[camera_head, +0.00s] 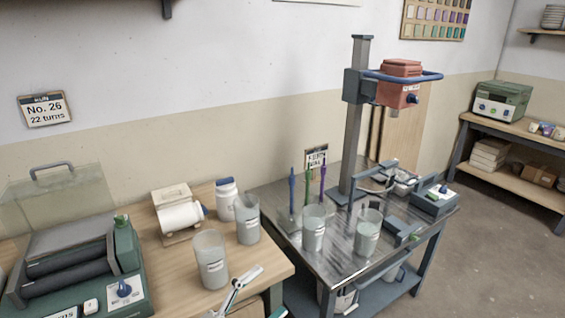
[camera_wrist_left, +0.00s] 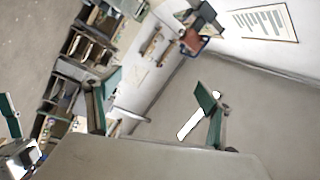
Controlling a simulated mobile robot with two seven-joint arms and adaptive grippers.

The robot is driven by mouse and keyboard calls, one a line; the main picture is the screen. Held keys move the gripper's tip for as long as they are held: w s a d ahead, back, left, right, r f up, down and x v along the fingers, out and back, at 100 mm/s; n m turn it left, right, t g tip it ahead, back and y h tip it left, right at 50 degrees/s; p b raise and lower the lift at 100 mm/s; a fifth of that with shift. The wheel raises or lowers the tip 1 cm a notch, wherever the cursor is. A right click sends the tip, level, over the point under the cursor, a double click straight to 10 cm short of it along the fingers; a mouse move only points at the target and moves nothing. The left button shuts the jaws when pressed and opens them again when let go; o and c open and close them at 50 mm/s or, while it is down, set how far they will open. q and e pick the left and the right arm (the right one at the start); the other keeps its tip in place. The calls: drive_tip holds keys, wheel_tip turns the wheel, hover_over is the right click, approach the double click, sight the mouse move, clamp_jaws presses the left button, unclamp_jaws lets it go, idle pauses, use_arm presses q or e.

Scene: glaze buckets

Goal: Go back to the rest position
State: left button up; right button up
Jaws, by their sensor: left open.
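My left gripper (camera_head: 246,288) shows at the bottom edge of the head view, in front of the wooden table and mostly cut off by the frame. In the left wrist view its two green-tipped fingers (camera_wrist_left: 157,92) stand wide apart with nothing between them. Two translucent labelled buckets stand on the wooden table, a near one (camera_head: 212,264) and a far one (camera_head: 247,222). Two more stand on the metal table, a left one (camera_head: 313,235) and a right one (camera_head: 367,240). My right gripper is not in view.
A column mixer with a red head (camera_head: 396,94) rises from the metal table (camera_head: 342,255). Blue, green and purple sticks (camera_head: 308,187) stand upright behind the buckets. A green roller machine (camera_head: 75,265) and a white jar (camera_head: 226,200) are on the wooden table (camera_head: 262,262). Open floor lies right.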

use_arm(q)
drive_tip(key=s+a+f+n+g+y, duration=0.1)
drive_tip(key=s+a+f+n+y, duration=0.5)
drive_tip(key=f, duration=0.6)
drive_tip(key=s+a+f+n+g+y, duration=0.1)
drive_tip(key=s+a+f+n+y, duration=0.5)
drive_tip(key=s+a+f+n, duration=0.3)
wheel_tip(320, 180, down, 4)
drive_tip(key=a+n, duration=0.2)
drive_tip(key=n, duration=0.1)
drive_tip(key=shift+s+a+r+g, duration=0.25)
drive_tip(key=shift+s+g, duration=0.1)
drive_tip(key=shift+g, duration=0.05)
drive_tip(key=shift+a, duration=0.1)
